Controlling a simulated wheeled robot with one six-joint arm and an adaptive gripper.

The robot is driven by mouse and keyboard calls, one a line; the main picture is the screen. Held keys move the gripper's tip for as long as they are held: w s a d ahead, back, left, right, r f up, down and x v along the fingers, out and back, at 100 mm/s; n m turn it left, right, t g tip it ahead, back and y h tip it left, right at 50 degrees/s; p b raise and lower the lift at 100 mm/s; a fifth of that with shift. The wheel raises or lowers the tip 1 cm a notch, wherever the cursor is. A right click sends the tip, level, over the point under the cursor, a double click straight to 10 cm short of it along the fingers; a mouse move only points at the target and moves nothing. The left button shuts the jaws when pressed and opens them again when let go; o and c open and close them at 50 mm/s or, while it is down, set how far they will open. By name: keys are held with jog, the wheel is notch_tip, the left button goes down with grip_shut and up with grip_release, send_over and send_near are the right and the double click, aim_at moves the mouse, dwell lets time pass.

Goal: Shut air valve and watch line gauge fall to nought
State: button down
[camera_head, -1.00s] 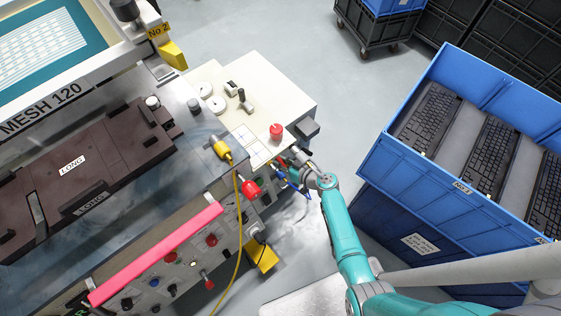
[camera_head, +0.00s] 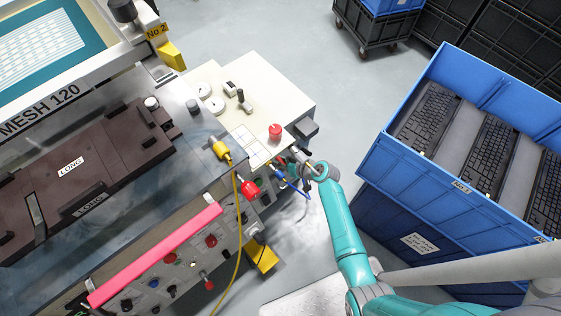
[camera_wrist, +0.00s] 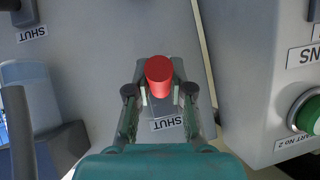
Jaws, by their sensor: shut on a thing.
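In the wrist view, a red round-ended handle (camera_wrist: 159,74) stands between the fingers of my gripper (camera_wrist: 160,94), which is shut on it. I take it for the air valve's handle. A SHUT label (camera_wrist: 167,124) lies on the grey panel just below it, and another SHUT label (camera_wrist: 32,34) is at the upper left. In the head view, my gripper (camera_head: 287,168) is at the right end of the machine, and the held handle cannot be made out there. I cannot make out the line gauge or its needle in either view.
A green button (camera_wrist: 308,114) is on a grey box at the right of the wrist view. In the head view, a red mushroom button (camera_head: 275,131) stands on the cream worktop (camera_head: 285,88). A yellow cable (camera_head: 238,215) hangs nearby. A blue crate (camera_head: 420,183) of keyboards stands right of my arm.

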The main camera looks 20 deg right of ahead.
jog(key=shift+r, duration=0.1)
jog(key=c, duration=1)
grip_release()
jog(key=v, duration=1.2)
